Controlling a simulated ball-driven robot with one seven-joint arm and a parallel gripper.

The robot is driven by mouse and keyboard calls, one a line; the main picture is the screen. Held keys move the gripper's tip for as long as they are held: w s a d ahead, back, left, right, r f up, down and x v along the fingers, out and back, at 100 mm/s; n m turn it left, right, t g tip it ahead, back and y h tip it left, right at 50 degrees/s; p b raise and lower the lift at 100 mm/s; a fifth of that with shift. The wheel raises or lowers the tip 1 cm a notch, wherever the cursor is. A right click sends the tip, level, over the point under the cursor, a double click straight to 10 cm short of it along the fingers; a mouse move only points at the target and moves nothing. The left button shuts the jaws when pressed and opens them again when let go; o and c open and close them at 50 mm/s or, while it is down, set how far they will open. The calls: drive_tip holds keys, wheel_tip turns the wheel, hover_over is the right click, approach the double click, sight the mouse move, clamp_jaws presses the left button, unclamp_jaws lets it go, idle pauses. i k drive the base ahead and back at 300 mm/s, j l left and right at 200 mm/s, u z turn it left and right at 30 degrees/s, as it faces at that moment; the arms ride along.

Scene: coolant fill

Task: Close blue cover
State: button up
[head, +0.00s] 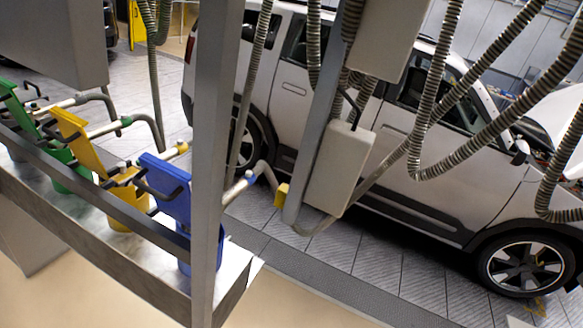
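The blue cover (166,188) stands raised and tilted up above the blue container (184,262) at the right end of a grey metal stand. A black handle (160,187) sticks out from the cover's left side. A grey upright post hides the right part of the container, and a rail crosses in front of it. A pale nozzle with a blue ring (241,184) lies to the right of the cover, behind the post. My gripper is not in view.
A yellow cover (82,140) and a green cover (18,110) also stand raised to the left. The grey post (207,150) and front rail (90,190) are obstacles. Ribbed hoses (480,140) hang at right. A silver car (400,140) stands behind.

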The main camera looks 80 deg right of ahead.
sight(169, 185)
drive_tip(key=z, duration=1.1)
drive_tip(key=i+j+z, duration=0.1)
drive_tip(key=i+j, duration=0.25)
drive_tip(key=i, duration=0.15)
drive_tip(key=i+j+z, duration=0.1)
drive_tip(key=i+j, duration=0.25)
drive_tip(key=i, duration=0.1)
